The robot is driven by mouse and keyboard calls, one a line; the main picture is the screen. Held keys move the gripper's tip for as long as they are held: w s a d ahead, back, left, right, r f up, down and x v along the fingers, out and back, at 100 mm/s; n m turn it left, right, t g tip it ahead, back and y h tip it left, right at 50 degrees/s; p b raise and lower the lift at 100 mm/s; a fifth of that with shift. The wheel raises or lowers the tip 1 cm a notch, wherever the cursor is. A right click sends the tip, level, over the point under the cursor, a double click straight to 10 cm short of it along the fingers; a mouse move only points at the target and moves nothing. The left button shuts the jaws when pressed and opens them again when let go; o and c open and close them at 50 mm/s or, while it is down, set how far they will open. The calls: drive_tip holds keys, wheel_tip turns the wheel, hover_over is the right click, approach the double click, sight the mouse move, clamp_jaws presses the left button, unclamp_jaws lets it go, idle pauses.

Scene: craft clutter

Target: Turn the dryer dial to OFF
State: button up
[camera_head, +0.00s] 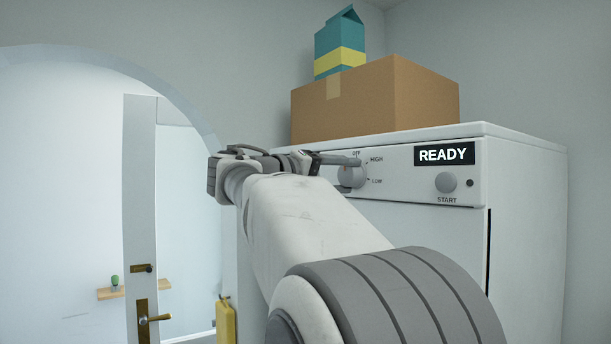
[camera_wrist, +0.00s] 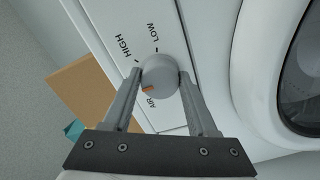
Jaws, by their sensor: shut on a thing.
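The round grey dryer dial (camera_wrist: 164,72) sits between the two fingers of my gripper (camera_wrist: 161,77), which is shut on it. The dial's orange mark points to the left and a little down in the wrist view. LOW is printed above the dial, HIGH at upper left and AIR below it. OFF is not visible there; my left finger covers that side. In the head view the dial (camera_head: 351,178) is at the left of the white dryer's (camera_head: 525,205) panel, with one finger across its top. OFF shows above it, HIGH and LOW to its right.
A START knob (camera_head: 446,183) and a READY display (camera_head: 444,153) are to the right on the panel. A cardboard box (camera_head: 425,100) with a teal carton (camera_head: 338,42) stands on the dryer. An open door (camera_head: 140,200) is at the left.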

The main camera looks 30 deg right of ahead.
idle(0.4)
drive_tip(key=o, duration=1.4)
drive_tip(key=shift+a, duration=0.1)
drive_tip(key=a+b, duration=0.1)
drive_tip(key=a, duration=0.4)
drive_tip(key=s+a+b, duration=0.1)
drive_tip(key=a, duration=1.1)
drive_tip(key=shift+s+a+b, duration=0.1)
drive_tip(key=shift+s+b, duration=0.1)
drive_tip(key=shift+b, duration=0.2)
